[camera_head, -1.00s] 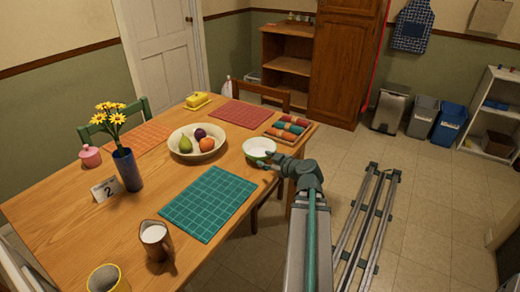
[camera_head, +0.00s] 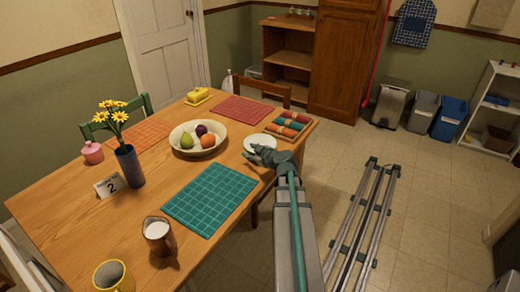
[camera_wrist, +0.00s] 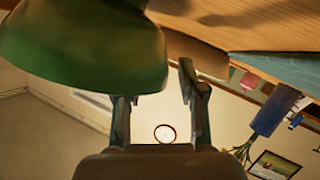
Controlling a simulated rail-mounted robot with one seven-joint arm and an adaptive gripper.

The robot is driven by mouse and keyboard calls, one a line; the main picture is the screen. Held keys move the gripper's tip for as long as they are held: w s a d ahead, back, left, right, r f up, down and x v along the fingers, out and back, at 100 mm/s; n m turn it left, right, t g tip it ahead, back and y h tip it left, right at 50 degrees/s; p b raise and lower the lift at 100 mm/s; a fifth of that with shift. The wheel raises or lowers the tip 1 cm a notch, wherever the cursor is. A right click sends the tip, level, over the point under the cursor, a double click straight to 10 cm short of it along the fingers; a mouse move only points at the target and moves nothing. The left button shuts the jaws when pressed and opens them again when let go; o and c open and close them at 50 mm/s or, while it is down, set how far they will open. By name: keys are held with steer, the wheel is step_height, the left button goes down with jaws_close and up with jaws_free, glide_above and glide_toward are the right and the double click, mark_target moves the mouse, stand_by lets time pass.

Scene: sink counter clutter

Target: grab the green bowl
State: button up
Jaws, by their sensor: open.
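The green bowl (camera_head: 258,140), pale inside, stands near the table's right edge in the head view. My gripper (camera_head: 260,155) is at its near side and covers part of it. In the wrist view the bowl's green outer wall (camera_wrist: 85,55) fills the upper left, very close. My gripper (camera_wrist: 158,82) is open there, with a clear gap between the fingers. The bowl overlaps the tip of the left finger; the right finger is clear of its rim. I cannot tell whether either finger touches it.
A cream fruit bowl (camera_head: 184,148) stands left of the green bowl, and a tray of coloured rolls (camera_head: 287,126) behind it. A teal placemat (camera_head: 212,200) lies in front. A brown pitcher (camera_head: 157,238) and flower vase (camera_head: 130,168) stand further left.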

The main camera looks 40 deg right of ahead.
steer(key=shift+w+f, duration=0.2)
steer(key=shift+w, duration=0.35)
jaws_close()
steer(key=shift+r, duration=0.1)
